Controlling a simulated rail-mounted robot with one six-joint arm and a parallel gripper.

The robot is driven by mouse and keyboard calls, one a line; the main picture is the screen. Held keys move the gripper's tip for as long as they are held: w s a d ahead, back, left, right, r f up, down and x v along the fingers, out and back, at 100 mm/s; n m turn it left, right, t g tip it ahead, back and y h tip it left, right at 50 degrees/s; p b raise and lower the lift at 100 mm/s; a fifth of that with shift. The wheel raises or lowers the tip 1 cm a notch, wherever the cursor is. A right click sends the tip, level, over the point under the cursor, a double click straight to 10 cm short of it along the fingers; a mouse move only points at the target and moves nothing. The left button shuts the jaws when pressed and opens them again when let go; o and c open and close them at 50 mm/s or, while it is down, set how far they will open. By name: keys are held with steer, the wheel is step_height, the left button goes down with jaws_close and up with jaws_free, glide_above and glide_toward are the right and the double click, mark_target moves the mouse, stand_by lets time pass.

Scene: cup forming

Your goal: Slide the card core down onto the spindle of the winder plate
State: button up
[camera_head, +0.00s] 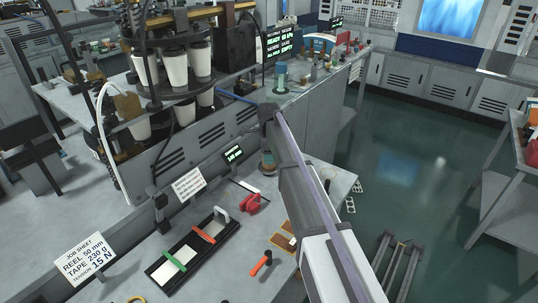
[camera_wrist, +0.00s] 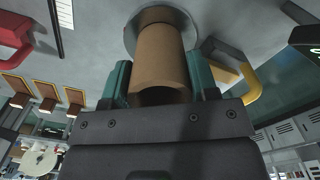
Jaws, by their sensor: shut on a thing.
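The card core (camera_wrist: 158,58) is a plain brown tube. In the wrist view my gripper (camera_wrist: 158,76) is shut on it, with a teal finger on each side. The core's far end stands over the middle of the round grey winder plate (camera_wrist: 131,38), in line with it. A darker band shows at that end, and I cannot tell whether the core touches the plate. The spindle is hidden. In the head view my gripper (camera_head: 267,158) is small and partly hidden beside my arm, low over the bench.
In the wrist view a red tool (camera_wrist: 15,32) lies at the left and a yellow-handled thing (camera_wrist: 246,82) at the right. The head view shows a black tray (camera_head: 193,247) with strips, an orange-handled tool (camera_head: 261,263) and a job sheet (camera_head: 85,257). Bare bench lies between them.

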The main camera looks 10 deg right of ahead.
stand_by(0.3)
steer(key=o, duration=1.3)
step_height(320, 180, up, 8)
steer(key=p, duration=0.8)
